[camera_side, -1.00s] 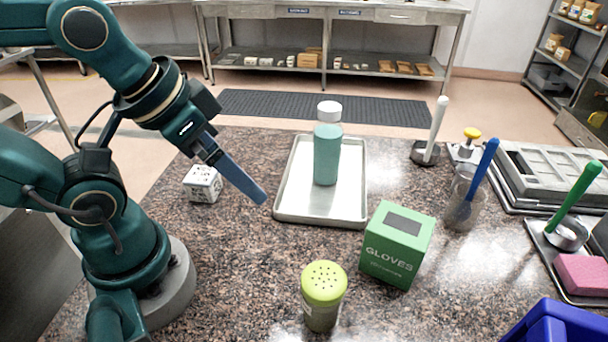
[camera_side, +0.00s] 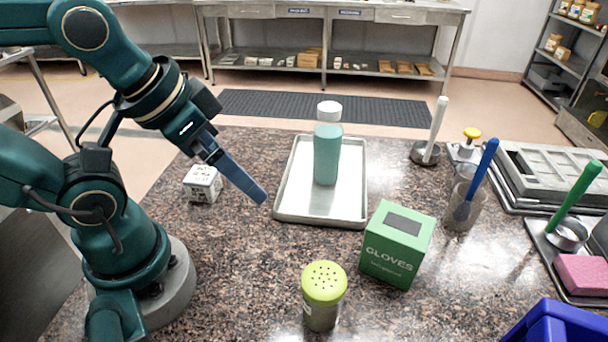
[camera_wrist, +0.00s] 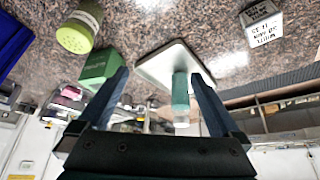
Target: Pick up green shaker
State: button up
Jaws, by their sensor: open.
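The green shaker (camera_side: 323,296), with a yellow-green perforated lid and a clear lower body, stands upright on the granite counter at the front middle of the side view. In the wrist view the shaker (camera_wrist: 79,30) is at the upper left, outside the fingers. My gripper (camera_side: 264,198) is in the air left of the metal tray, back and left of the shaker and well apart from it. In the wrist view the two fingers of my gripper (camera_wrist: 160,80) are spread wide, with nothing held between them.
A green gloves box (camera_side: 397,247) stands just right of and behind the shaker. A teal bottle (camera_side: 327,155) stands on the metal tray (camera_side: 318,219). A white printed cube (camera_side: 203,184) is near my arm. A blue bin (camera_side: 560,325) is at front right. Counter left of the shaker is clear.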

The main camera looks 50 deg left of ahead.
dwell(0.3)
notch_tip(320, 180, up, 5)
jog(key=n+g+h, duration=0.9)
jog(key=n+h, duration=0.4)
jog(key=n, duration=0.2)
send_over(331, 312)
jog(key=w+a, duration=0.2)
jog(key=a, duration=0.2)
jog(key=f, duration=1.5)
jog(key=shift+s+a+f, duration=0.1)
jog(key=shift+s+a, duration=0.05)
jog(key=shift+s, duration=0.25)
jog(key=shift+f, duration=0.35)
jog(key=shift+x, duration=2.5)
jog(key=shift+c, duration=0.3)
